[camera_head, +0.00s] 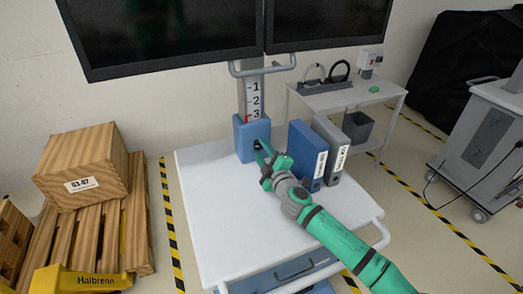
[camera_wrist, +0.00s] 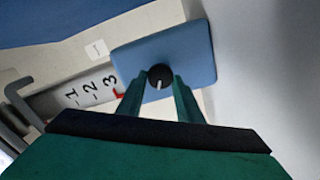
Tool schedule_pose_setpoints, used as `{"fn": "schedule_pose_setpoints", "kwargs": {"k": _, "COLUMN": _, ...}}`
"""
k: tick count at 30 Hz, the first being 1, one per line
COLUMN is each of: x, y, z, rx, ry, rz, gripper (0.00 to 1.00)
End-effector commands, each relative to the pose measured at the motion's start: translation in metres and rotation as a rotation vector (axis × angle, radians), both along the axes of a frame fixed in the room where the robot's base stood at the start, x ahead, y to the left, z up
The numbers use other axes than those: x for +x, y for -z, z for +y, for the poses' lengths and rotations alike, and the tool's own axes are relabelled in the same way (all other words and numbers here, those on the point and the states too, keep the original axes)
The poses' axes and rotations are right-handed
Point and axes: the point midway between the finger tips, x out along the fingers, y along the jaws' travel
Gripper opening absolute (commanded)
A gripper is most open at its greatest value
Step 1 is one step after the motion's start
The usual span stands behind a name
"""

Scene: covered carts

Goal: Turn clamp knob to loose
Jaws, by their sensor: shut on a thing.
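The clamp knob (camera_wrist: 160,76) is a round black knob with a light pointer line, on the face of a blue clamp block (camera_wrist: 195,55). My gripper (camera_wrist: 160,88) is shut on the knob, with one green finger on each side of it. In the head view the blue clamp block (camera_head: 242,150) sits around the post at the back of the white cart, and my gripper (camera_head: 262,150) reaches its front and hides the knob. A scale (camera_head: 255,100) marked 1, 2, 3 runs up the post, with a red pointer (camera_head: 247,119) just above the block.
Blue and grey binders (camera_head: 309,155) stand on the white cart top (camera_head: 220,220) close to the right of my gripper. Two dark monitors (camera_head: 160,35) hang above. A crate (camera_head: 82,168) on pallets stands left; a side table (camera_head: 350,95) stands at the back right.

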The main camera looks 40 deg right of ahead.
Motion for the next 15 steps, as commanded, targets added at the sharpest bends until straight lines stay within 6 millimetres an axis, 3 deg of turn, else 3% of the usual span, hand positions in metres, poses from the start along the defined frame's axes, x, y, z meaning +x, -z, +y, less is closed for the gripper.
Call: {"fn": "schedule_pose_setpoints", "kwargs": {"k": 15, "x": -0.0010, "y": 0.0033, "z": -0.0028, "rx": -0.476, "ry": 0.006, "rz": 0.118, "gripper": 0.10}}
